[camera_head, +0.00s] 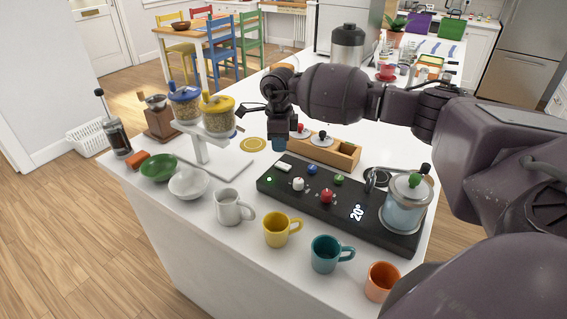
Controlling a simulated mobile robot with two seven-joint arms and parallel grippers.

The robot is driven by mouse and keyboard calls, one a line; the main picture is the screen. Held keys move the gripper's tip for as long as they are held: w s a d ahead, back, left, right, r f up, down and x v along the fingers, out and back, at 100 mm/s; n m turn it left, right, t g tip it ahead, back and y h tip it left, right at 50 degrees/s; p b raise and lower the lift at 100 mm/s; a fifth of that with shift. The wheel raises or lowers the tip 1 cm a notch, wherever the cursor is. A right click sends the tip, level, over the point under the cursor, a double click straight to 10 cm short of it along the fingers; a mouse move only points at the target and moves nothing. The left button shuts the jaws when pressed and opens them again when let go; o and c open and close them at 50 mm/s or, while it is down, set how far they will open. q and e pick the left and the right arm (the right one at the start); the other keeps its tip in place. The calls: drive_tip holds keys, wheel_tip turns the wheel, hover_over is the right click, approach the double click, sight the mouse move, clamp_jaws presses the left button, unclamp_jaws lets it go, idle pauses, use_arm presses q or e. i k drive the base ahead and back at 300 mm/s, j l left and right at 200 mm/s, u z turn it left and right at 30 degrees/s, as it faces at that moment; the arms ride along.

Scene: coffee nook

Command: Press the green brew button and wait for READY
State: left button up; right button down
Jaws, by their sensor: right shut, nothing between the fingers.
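A black brewing console (265,188) lies on the white counter. It carries a green button (339,178), a blue button (312,169), a white knob (298,184) and a red knob (327,196). Its display (357,213) reads 20°; I see no READY. A glass kettle with a green-knobbed lid (404,208) stands at its right end. My right gripper (243,109) is shut and empty, held above the counter behind the console, up and left of the green button and apart from it. My left gripper is not in view.
White, yellow, teal and orange mugs (281,230) line the front edge. A wooden box (345,155) stands behind the console.

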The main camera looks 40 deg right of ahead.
sight(338, 179)
drive_tip(key=k+j, duration=0.8)
drive_tip(key=k, duration=0.05)
